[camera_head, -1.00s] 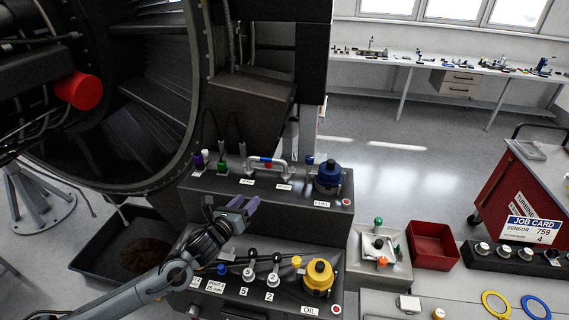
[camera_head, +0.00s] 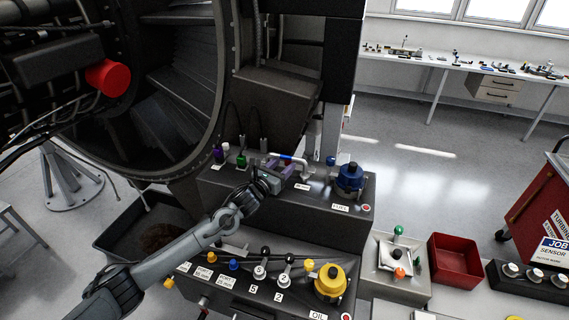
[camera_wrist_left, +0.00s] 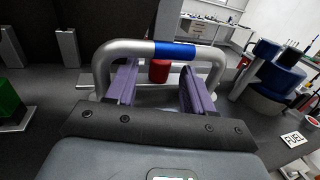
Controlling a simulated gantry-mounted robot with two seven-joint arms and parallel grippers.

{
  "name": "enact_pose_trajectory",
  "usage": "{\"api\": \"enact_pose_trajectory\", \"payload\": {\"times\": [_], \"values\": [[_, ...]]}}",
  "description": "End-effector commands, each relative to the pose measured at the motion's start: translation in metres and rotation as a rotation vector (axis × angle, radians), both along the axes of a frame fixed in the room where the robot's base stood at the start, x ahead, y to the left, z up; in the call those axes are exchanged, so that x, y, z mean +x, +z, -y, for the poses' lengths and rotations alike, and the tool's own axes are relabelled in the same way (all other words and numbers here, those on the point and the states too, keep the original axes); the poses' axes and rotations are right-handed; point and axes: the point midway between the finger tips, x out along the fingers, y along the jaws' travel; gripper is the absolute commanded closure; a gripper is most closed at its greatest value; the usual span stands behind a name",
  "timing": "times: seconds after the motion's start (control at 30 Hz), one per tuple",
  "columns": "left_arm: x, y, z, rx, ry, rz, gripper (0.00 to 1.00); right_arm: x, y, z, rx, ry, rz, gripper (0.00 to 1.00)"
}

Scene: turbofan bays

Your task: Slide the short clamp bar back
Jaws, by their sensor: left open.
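A silver bar with bent ends and a blue band (camera_head: 288,157) stands on the upper black console; I take it for the clamp bar. In the left wrist view the bar (camera_wrist_left: 214,54) spans the picture just beyond my fingertips. A red cylinder (camera_wrist_left: 159,71) shows below the bar, between my fingers in the picture. My left gripper (camera_head: 278,177) is open, its purple fingers (camera_wrist_left: 158,68) spread apart with nothing held. Whether a finger touches the bar I cannot tell. My right gripper is not in view.
A blue FUEL knob (camera_head: 349,178) stands right of the bar, and a green connector (camera_head: 241,160) left of it. The lower console holds several levers and a yellow OIL knob (camera_head: 330,281). A red bin (camera_head: 456,260) stands at right. The engine casing rises behind.

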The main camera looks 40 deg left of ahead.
Motion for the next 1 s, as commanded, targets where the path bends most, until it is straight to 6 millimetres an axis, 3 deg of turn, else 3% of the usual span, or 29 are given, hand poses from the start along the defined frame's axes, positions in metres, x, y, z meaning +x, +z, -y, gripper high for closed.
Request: {"api": "enact_pose_trajectory", "payload": {"times": [0.2, 0.53, 0.87, 1.0], "values": [[0.0123, 0.0003, -0.0004, -0.002, -0.001, 0.000, 0.48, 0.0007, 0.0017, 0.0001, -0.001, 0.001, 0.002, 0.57], [0.0136, -0.0001, -0.0005, -0.001, -0.002, 0.000, 0.49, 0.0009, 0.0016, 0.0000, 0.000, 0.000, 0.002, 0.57], [0.0134, -0.0001, -0.0007, -0.001, -0.001, 0.000, 1.00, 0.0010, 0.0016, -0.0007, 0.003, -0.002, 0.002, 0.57], [0.0134, -0.0001, -0.0007, -0.001, -0.001, 0.000, 1.00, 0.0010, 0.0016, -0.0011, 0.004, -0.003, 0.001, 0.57]]}}
